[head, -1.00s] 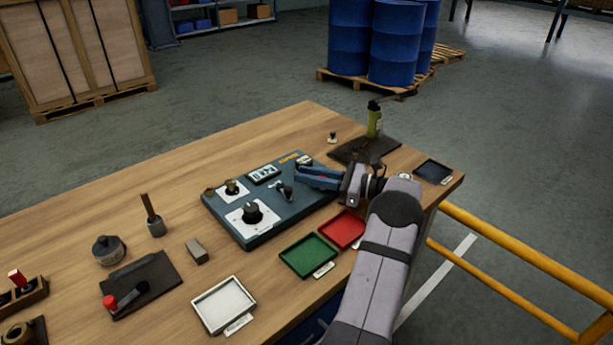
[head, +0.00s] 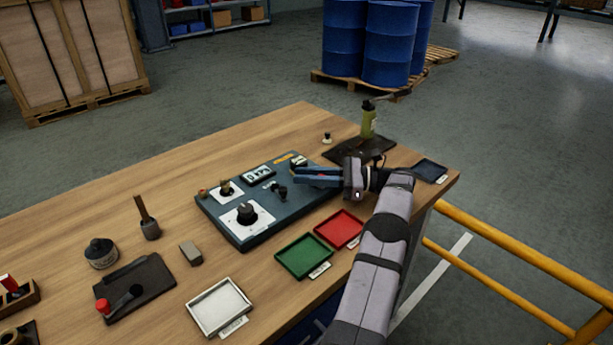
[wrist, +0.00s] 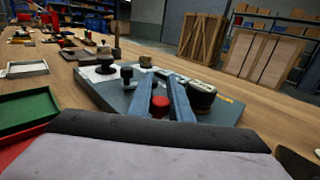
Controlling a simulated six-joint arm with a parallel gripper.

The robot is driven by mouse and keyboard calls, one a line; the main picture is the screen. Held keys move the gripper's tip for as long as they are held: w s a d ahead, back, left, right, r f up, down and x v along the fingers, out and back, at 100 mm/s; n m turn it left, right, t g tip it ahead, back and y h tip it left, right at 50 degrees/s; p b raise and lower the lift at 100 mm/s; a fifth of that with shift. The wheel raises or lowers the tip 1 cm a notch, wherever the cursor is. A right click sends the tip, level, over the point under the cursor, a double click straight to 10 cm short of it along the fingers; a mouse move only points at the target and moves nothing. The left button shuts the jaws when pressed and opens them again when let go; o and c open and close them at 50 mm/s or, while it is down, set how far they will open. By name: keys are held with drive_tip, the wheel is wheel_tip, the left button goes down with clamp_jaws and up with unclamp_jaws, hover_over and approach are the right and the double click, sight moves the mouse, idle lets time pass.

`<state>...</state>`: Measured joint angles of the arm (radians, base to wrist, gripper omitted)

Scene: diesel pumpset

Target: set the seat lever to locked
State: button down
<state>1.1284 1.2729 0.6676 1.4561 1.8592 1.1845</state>
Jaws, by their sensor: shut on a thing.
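My gripper (head: 300,177) reaches over the right end of the blue-grey control panel (head: 280,222). In the wrist view the two blue fingers (wrist: 162,100) stand on either side of a small red knob (wrist: 160,103) and are shut on it. The head view hides this knob behind the fingers. I cannot tell whether it is the seat lever's tip. A small black lever (head: 280,190) stands on the panel left of the fingers. A dark round knob with a pale top (wrist: 202,94) sits close right of the fingers in the wrist view.
Green (head: 301,257) and red (head: 338,229) trays lie in front of the panel, with a white tray (head: 219,306) farther left. A dark plate with a red-knobbed lever (head: 134,290) is at left.

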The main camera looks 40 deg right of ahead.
drive_tip(key=c, duration=1.9)
unclamp_jaws()
drive_tip(key=shift+r, duration=0.1)
wheel_tip(320, 180, up, 10)
